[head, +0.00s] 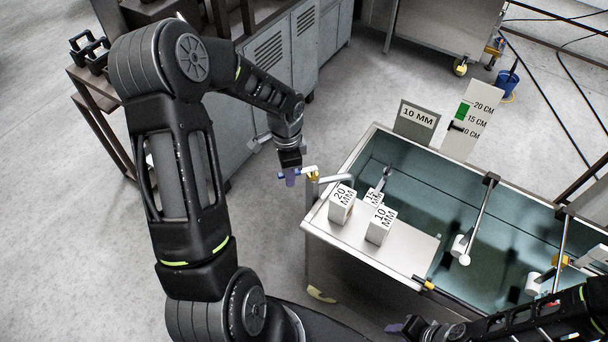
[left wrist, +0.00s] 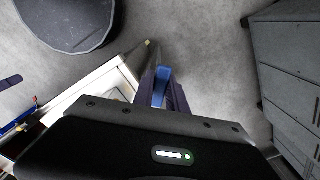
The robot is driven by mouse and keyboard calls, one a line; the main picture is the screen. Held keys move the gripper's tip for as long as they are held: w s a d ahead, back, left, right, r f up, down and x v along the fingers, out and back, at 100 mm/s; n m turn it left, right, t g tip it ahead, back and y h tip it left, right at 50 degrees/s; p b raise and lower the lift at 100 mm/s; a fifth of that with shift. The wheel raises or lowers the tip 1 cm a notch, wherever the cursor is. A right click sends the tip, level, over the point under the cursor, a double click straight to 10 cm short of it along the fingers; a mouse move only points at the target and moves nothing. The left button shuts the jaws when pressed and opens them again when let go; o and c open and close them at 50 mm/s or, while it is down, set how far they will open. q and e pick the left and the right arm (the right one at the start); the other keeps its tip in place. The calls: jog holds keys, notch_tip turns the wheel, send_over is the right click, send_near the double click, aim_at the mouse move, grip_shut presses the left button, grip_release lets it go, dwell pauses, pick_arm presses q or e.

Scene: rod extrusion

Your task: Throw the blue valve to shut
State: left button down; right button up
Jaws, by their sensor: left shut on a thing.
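The blue valve handle (head: 282,174) sits at the left end of a pipe by the tank's left corner. Its brass valve body (head: 314,177) shows just to its right. My left gripper (head: 290,176) is shut on the blue handle. In the left wrist view the blue handle (left wrist: 161,84) lies between the two dark purple fingers of the left gripper (left wrist: 163,90). The fingers hide part of it. My right gripper (head: 398,328) is low in the head view, near the tank's front side. Its fingers are too small and dark to read.
The water tank (head: 345,253) carries blocks marked 20 MM (head: 342,203), 15 MM (head: 373,198) and 10 MM (head: 380,224). Behind it stand a 10 MM sign (head: 415,121) and a length scale (head: 471,119). Grey cabinets (head: 270,62) stand behind my left arm. Open floor lies left of the tank.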

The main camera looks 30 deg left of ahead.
pick_arm(q)
jog(key=shift+w, duration=0.1)
jog(key=shift+w+a+r+m+p, duration=0.1)
jog(key=shift+w+a+m+p, duration=0.25)
jog(key=shift+m, duration=0.75)
jog(key=shift+w+a+m+p, duration=0.35)
jog(key=shift+w+m+p, duration=0.15)
jog(key=shift+m, duration=0.5)
jog(key=shift+w, duration=0.1)
jog(key=shift+w+a+m+p, duration=0.3)
jog(key=shift+w+m, duration=0.15)
jog(key=shift+m, duration=0.55)
